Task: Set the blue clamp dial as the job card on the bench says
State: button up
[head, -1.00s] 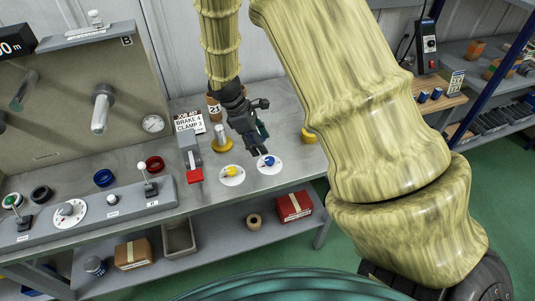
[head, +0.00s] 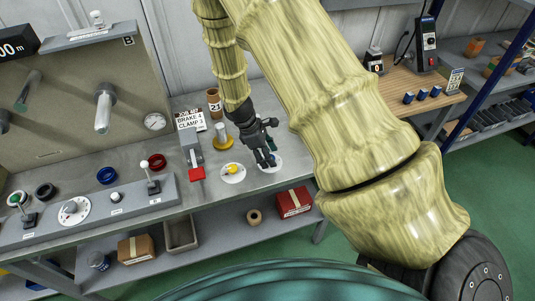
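The job card (head: 190,120) stands at the back of the grey bench and reads "BRAKE 4" and "CLAMP 3". The clamp dial (head: 279,163) is a white disc near the bench's front right; its blue knob is hidden behind my gripper. My gripper (head: 267,162) points down at this dial, with its fingertips at or just above the knob. I cannot tell whether the fingers touch the knob or how far apart they are. The dial's marks and setting are too small and covered to read.
A yellow dial (head: 233,171) sits just left of the blue one. A red-handled lever (head: 196,173), a yellow-based post (head: 222,137) and a brown cup numbered 21 (head: 214,102) stand close by. A control strip (head: 95,212) runs along the left front.

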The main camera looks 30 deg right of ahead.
jog(key=c, duration=1)
